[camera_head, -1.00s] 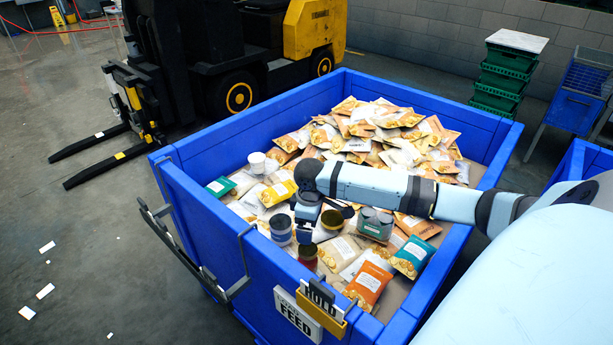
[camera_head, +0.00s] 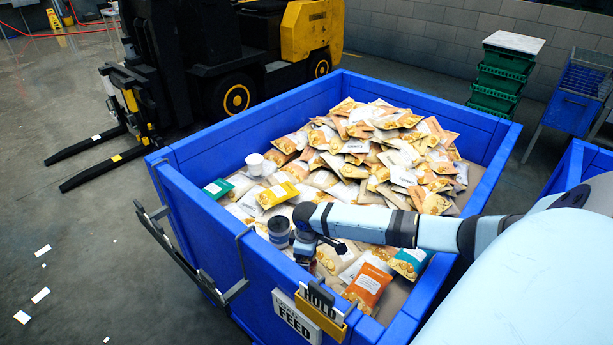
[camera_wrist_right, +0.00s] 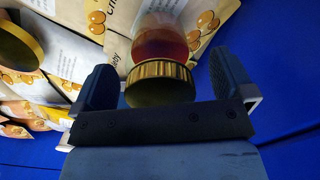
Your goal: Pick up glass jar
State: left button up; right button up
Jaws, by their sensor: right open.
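A glass jar (camera_wrist_right: 160,42) with a ribbed gold lid and amber-red contents shows in the right wrist view. My right gripper (camera_wrist_right: 162,80) is open, with one finger on each side of the lid; I cannot tell whether either finger touches it. In the head view my right gripper (camera_head: 308,245) is low inside the blue bin near its front wall, and the arm hides most of the jar. A second gold lid (camera_wrist_right: 18,46) shows at the left of the wrist view. My left gripper is not in view.
The blue bin (camera_head: 205,215) holds many food pouches, heaped at the back. A dark-topped can (camera_head: 279,230) stands just left of my right gripper. The bin's front wall is close.

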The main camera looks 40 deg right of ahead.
jog(key=shift+f, duration=0.55)
jog(key=c, duration=1.1)
jog(key=shift+c, duration=0.3)
jog(key=shift+r, duration=0.15)
